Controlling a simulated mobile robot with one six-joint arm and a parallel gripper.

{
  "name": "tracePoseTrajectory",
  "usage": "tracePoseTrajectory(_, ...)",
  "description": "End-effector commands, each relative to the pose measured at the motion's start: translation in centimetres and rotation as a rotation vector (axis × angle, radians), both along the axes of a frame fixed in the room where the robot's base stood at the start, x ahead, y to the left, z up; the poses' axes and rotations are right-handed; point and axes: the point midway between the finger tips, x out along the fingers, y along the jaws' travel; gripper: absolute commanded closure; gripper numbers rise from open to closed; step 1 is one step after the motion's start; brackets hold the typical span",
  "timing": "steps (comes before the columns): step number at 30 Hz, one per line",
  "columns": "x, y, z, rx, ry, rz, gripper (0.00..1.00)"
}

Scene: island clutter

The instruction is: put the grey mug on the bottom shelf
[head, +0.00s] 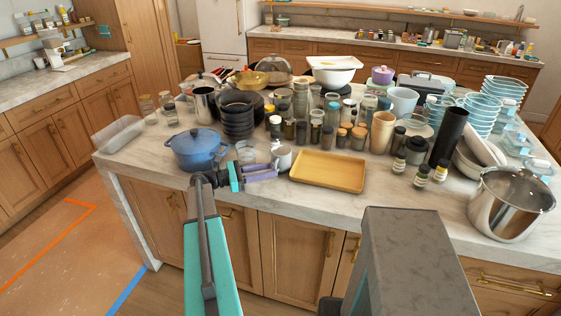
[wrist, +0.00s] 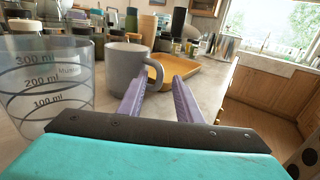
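The grey mug (wrist: 123,70) stands upright on the island counter, its handle turned right in the wrist view. In the head view the mug (head: 284,155) is pale and near the front edge, left of the yellow tray. My gripper (head: 277,168) is low over the counter with its purple fingers pointing at the mug. In the wrist view the fingers of my gripper (wrist: 159,80) are apart, with the mug's handle between or just beyond the tips. I cannot tell whether they touch it. I cannot tell which shelf is the bottom one.
A clear measuring cup (wrist: 45,85) stands close left of the mug. A yellow tray (head: 327,171) lies to the right, a blue pot (head: 194,150) to the left. Several jars crowd behind. Wall shelves show at upper left (head: 38,35) and along the back (head: 400,10).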

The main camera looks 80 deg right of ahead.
Motion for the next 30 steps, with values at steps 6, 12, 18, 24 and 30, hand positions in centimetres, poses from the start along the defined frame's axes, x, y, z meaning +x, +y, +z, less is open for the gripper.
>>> tracePoseTrajectory(6, -0.34, -0.19, -0.03, 0.000, 0.000, 0.002, 0.68)
tracePoseTrajectory(12, -0.23, -0.22, -0.03, -0.001, 0.000, 0.003, 0.68)
tracePoseTrajectory(18, -0.24, -0.21, -0.03, -0.001, 0.000, 0.003, 0.68)
tracePoseTrajectory(24, -0.24, -0.20, -0.02, -0.001, 0.000, 0.002, 0.99)
tracePoseTrajectory(30, -0.25, -0.21, 0.07, -0.003, 0.001, 0.002, 1.00)
